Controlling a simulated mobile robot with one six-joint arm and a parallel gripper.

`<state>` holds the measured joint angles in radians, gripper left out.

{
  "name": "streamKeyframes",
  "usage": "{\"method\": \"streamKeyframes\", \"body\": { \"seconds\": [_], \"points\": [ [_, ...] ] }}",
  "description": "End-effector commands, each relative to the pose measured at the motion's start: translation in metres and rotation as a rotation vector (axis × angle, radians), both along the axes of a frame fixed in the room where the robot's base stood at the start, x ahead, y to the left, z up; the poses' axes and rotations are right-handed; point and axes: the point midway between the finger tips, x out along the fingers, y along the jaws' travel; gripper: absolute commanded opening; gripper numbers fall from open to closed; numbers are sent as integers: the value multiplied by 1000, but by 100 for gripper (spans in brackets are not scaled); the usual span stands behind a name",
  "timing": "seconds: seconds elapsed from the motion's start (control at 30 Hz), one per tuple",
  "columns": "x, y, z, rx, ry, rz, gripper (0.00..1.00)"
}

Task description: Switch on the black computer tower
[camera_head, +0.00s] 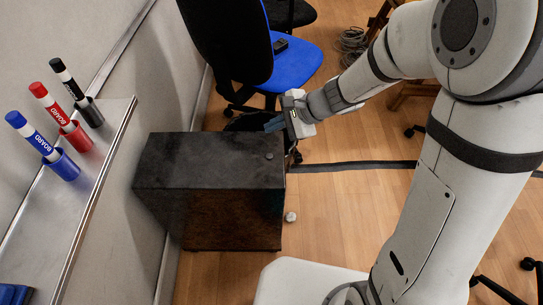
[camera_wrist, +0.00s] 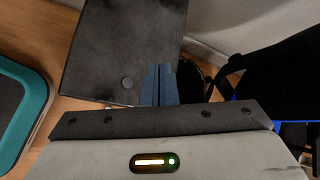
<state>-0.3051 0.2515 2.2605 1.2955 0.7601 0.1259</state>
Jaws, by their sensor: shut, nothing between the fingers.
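The black computer tower (camera_head: 205,160) stands on the wooden floor beside the wall. A small round button (camera_head: 269,156) sits on its top near the right end. In the wrist view the dark tower top (camera_wrist: 110,45) fills the upper left, and the button (camera_wrist: 127,83) lies just left of my fingers. My gripper (camera_head: 270,125) is shut and empty. Its blue-grey fingertips (camera_wrist: 160,70) show close to the tower's edge and apart from the button. Their height over the tower is hard to tell.
A blue chair (camera_head: 290,65) stands behind the tower. A ledge (camera_head: 100,150) on the left holds a blue marker (camera_head: 32,135), a red marker (camera_head: 50,105) and a black marker (camera_head: 68,80) in cups. A small pale object (camera_head: 290,217) lies on the floor. A dark strip (camera_head: 350,166) crosses the floor.

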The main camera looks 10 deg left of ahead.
Motion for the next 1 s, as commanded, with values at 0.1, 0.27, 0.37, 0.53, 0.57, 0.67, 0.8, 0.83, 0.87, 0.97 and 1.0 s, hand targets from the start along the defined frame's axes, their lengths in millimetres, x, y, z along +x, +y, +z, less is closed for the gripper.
{"method": "streamKeyframes", "body": {
  "seconds": [0.1,0.27,0.37,0.53,0.57,0.67,0.8,0.83,0.87,0.97,1.0],
  "points": [
    [0,0,0,-1,0,1,0],
    [-1,0,-4,-1,-1,2,0],
    [-1,0,-11,-1,-1,2,0],
    [-1,0,-31,-1,0,2,0],
    [-1,0,-35,-1,0,2,0],
    [-1,0,-51,-2,0,3,0],
    [-1,0,-72,-2,0,4,0],
    [-1,0,-76,-2,-2,4,0],
    [-1,0,-79,-2,-2,4,0],
    [-1,0,-86,-1,-1,4,0],
    [-1,0,-88,-1,-1,4,0]
  ]
}}
